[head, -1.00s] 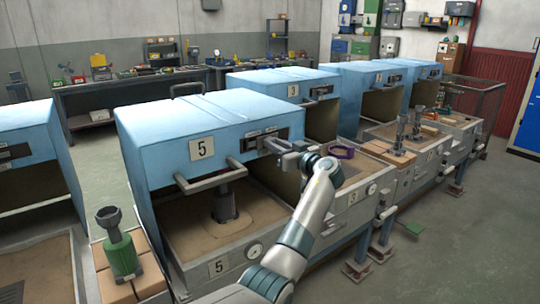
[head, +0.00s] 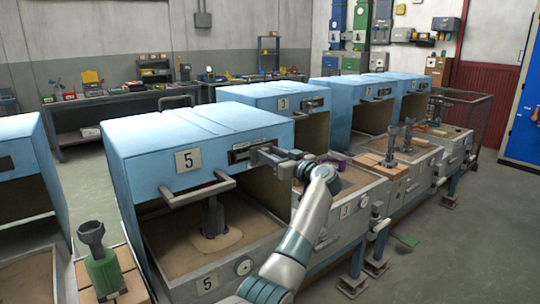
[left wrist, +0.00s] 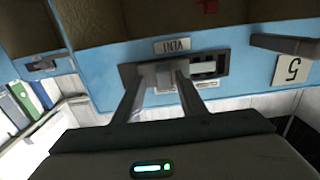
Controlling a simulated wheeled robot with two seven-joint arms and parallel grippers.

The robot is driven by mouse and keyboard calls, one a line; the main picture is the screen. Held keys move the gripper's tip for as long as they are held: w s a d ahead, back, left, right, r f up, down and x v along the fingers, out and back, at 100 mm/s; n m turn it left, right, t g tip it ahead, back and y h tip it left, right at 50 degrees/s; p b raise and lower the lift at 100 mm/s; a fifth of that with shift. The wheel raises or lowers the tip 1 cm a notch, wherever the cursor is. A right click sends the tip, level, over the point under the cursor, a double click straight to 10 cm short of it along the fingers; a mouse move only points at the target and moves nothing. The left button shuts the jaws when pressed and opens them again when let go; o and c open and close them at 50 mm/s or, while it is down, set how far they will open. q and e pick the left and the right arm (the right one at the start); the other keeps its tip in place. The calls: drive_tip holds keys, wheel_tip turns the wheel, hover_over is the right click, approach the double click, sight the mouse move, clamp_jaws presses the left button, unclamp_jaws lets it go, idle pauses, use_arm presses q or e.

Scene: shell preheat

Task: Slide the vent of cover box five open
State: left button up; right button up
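Cover box five is the nearest complete blue box, with a "5" plate (head: 188,160) on its front. Its vent (head: 240,154) is a dark slot near the right end of that front. In the left wrist view the picture is upside down and the vent slot (left wrist: 208,67) sits under a "VENT" label. A grey slider knob (left wrist: 160,75) stands at the slot's left part there. My left gripper (head: 268,155) reaches the vent from the right. Its fingertips (left wrist: 160,85) flank the knob; contact is unclear. My right gripper is out of view.
A grey bar handle (head: 198,192) sticks out from box five's front, left of the vent. A sand-filled tray (head: 190,265) lies below the box. A green tool (head: 100,265) stands at lower left. Box three (head: 275,100) stands behind to the right.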

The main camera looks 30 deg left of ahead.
use_arm(q)
drive_tip(key=shift+s, duration=0.1)
